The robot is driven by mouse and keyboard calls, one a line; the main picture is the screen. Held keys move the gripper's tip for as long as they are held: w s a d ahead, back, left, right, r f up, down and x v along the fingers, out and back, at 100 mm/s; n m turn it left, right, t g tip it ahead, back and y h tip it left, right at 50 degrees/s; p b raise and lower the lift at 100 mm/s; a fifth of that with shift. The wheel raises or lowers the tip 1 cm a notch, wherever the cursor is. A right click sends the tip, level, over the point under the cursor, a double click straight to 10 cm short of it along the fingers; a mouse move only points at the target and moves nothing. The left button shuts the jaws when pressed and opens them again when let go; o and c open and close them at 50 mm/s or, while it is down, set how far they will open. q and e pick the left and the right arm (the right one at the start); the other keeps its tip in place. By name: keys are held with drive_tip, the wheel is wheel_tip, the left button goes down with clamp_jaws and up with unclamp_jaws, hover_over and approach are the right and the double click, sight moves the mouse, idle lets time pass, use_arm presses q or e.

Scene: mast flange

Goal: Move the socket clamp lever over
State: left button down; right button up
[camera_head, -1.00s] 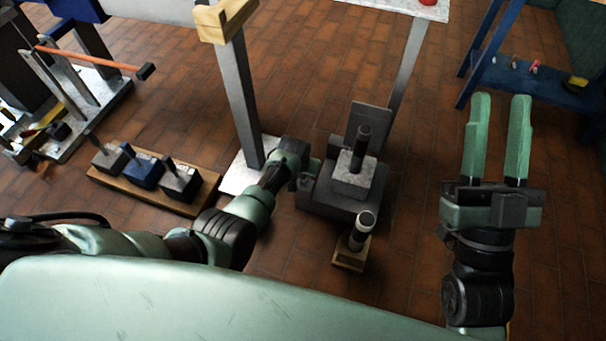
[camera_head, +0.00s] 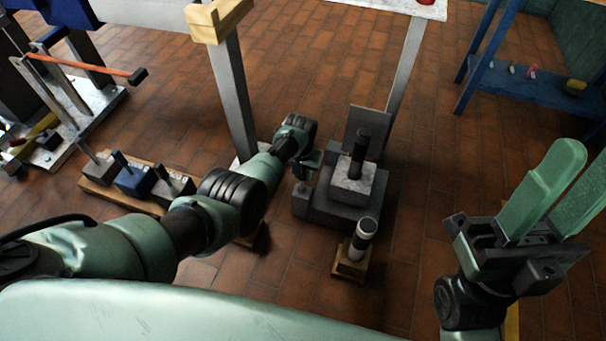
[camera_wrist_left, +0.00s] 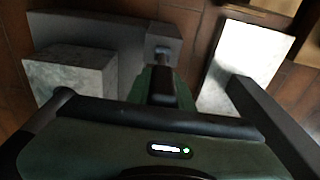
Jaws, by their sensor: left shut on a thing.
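The dark grey socket (camera_head: 318,209) stands on the floor near the middle of the head view, with a tall plate at its back. A pale grey block (camera_head: 352,182) with an upright black handle sits in it. My left gripper (camera_head: 305,168) is at the socket's left side, pointing down, shut on the socket clamp lever. The lever is mostly hidden by the fingers; its small grey end (camera_wrist_left: 162,50) shows just past the fingertips in the left wrist view. My right gripper (camera_head: 562,195) is open and empty at the right, away from the socket.
A grey post on a pale plate (camera_wrist_left: 248,62) stands close beside my left gripper. Several handled blocks (camera_head: 134,182) sit on a board at left.

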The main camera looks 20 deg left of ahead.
use_arm(q)
drive_tip(key=c, duration=1.2)
unclamp_jaws()
drive_tip(key=shift+w, duration=0.1)
drive_tip(key=shift+c, duration=0.2)
